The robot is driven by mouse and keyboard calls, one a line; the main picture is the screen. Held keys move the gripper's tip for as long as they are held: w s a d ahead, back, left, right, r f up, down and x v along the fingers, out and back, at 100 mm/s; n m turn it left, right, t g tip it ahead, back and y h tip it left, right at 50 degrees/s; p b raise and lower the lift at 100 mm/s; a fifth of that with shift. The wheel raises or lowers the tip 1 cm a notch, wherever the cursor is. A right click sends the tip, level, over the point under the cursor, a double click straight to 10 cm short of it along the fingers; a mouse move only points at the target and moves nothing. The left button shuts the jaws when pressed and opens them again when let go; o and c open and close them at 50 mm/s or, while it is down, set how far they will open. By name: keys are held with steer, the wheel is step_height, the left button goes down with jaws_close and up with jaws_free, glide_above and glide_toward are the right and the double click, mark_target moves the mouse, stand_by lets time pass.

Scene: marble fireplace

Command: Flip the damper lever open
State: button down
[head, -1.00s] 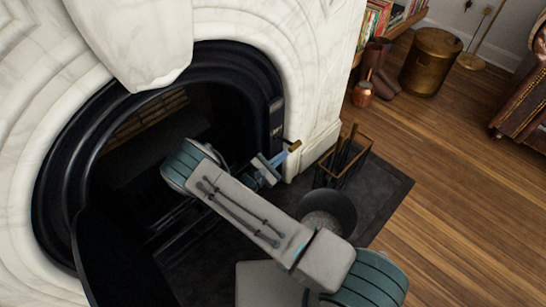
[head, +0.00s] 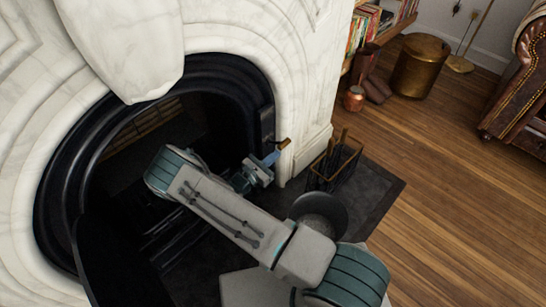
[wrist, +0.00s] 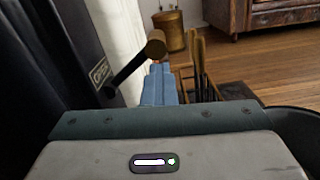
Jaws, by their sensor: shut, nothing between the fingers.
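The damper lever is a dark rod (wrist: 128,73) with a brass-coloured round knob (wrist: 155,45), on the right side of the black fireplace surround. In the wrist view the rod slants up and right to the knob. In the head view the knob (head: 284,143) shows just above and right of my fingertips. My gripper (head: 272,158) has its blue fingers shut and empty. In the wrist view the fingertips (wrist: 158,68) are right below the knob; I cannot tell whether they touch it.
A brass-rimmed basket of fire tools (head: 335,166) stands just right of my gripper, with a dark bucket (head: 320,210) nearer. White marble (head: 305,90) borders the surround (head: 225,68). The wooden floor (head: 450,170) to the right is clear.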

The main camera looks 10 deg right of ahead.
steer(key=shift+w+r, duration=0.1)
steer(key=shift+r, duration=0.05)
steer(key=s+a+f+b, duration=0.1)
steer(key=s+a+f, duration=0.3)
steer(key=a, duration=0.5)
steer(key=shift+s+f, duration=0.3)
steer(key=shift+s, duration=0.8)
steer(key=shift+a, duration=0.1)
